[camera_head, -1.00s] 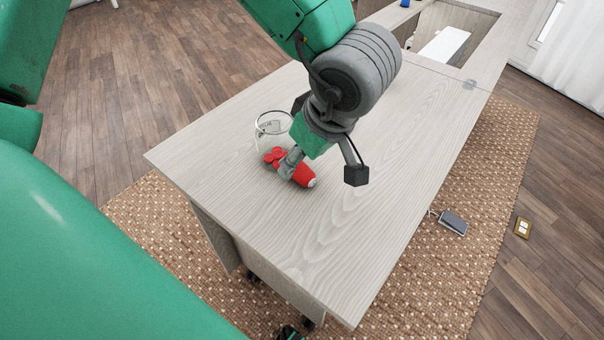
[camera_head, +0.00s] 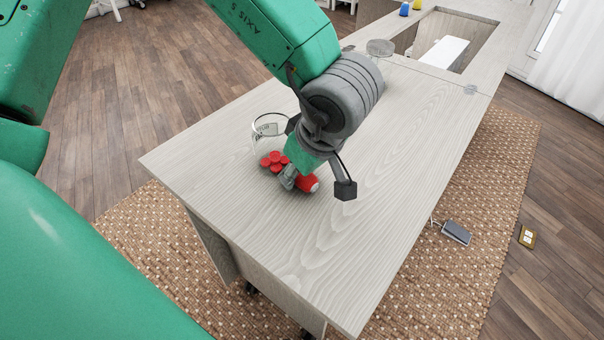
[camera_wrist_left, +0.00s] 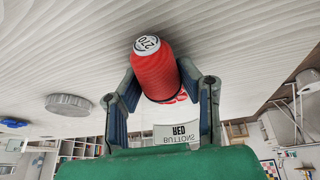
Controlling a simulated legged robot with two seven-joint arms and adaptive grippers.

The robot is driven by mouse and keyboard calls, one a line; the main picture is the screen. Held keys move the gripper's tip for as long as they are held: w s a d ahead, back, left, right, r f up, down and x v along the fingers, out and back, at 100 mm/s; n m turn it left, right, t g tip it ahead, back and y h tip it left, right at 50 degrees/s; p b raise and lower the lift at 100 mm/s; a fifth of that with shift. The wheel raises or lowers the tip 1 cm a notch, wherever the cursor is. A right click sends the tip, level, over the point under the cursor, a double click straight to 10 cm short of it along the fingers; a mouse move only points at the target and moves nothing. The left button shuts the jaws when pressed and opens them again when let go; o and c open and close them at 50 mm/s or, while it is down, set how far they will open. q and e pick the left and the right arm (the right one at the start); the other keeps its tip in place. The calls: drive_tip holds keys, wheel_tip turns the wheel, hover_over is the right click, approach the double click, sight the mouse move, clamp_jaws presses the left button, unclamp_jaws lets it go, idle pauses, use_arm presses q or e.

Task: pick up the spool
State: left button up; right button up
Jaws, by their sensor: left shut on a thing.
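The red thread spool (camera_head: 308,184) lies near the middle of the wooden tabletop, mostly hidden by my left gripper (camera_head: 299,177) in the head view. In the left wrist view the spool (camera_wrist_left: 155,75) has a white end marked 270 and sits between the two fingers of my left gripper (camera_wrist_left: 157,84). The fingers are shut on it. I cannot tell whether it is clear of the table. My right gripper is not in view.
Red buttons (camera_head: 272,160) lie close beside the spool, with a clear jar (camera_head: 268,125) labelled red buttons behind them. A clear round thing (camera_head: 380,47) stands farther back near the cabinet opening (camera_head: 452,40). The front of the tabletop (camera_head: 345,255) is bare.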

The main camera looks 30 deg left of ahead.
use_arm(q)
drive_tip(key=shift+a+r+p, duration=0.3)
drive_tip(key=shift+r, duration=0.25)
wheel_tip(320, 180, up, 17)
drive_tip(key=p, duration=0.6)
drive_tip(key=shift+d, duration=0.1)
